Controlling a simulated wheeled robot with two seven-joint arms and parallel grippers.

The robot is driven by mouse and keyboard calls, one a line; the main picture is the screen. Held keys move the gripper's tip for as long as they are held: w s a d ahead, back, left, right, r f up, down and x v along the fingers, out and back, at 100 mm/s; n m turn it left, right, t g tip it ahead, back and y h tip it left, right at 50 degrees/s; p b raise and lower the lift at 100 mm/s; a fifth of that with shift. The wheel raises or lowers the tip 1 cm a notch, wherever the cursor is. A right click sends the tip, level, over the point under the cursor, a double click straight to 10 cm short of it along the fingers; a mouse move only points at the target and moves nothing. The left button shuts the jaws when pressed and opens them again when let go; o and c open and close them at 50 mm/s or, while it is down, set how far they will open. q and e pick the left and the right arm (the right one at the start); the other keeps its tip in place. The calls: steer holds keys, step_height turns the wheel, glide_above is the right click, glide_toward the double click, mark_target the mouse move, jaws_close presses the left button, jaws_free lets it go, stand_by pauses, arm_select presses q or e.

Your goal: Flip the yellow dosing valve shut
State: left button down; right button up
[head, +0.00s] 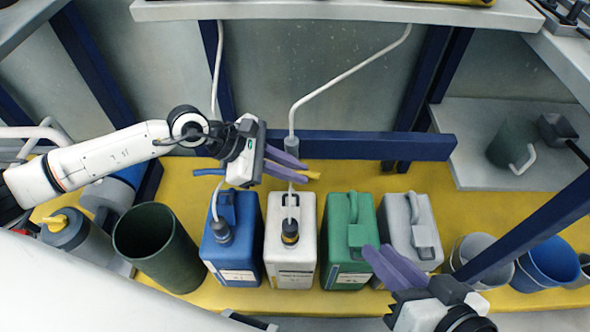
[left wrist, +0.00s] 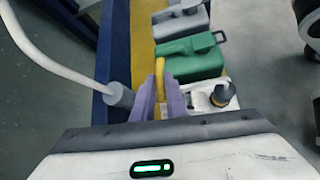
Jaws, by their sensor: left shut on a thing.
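The yellow dosing valve (head: 313,175) shows as a short lever end sticking out to the right of my left gripper's fingers. In the left wrist view the yellow lever (left wrist: 159,72) stands between the two purple fingers. My left gripper (head: 285,166) is shut on this lever, above and behind the white canister (head: 291,231). The fingers hide most of the valve body. My right gripper (head: 393,268) is low in front of the grey canister (head: 405,222), apart from the valve; its finger gap is unclear.
A blue valve lever (head: 208,171) lies left of my left gripper. A white pipe (head: 330,81) comes down beside the fingers. Blue (head: 234,240) and green (head: 346,240) canisters flank the white one. A dark green bin (head: 162,248) stands left, blue bins (head: 550,260) right.

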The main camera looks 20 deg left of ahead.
arm_select(q)
steer(key=shift+r, duration=0.1)
stand_by(0.4)
steer(key=c, duration=1.8)
jaws_free()
steer(key=shift+o, duration=0.2)
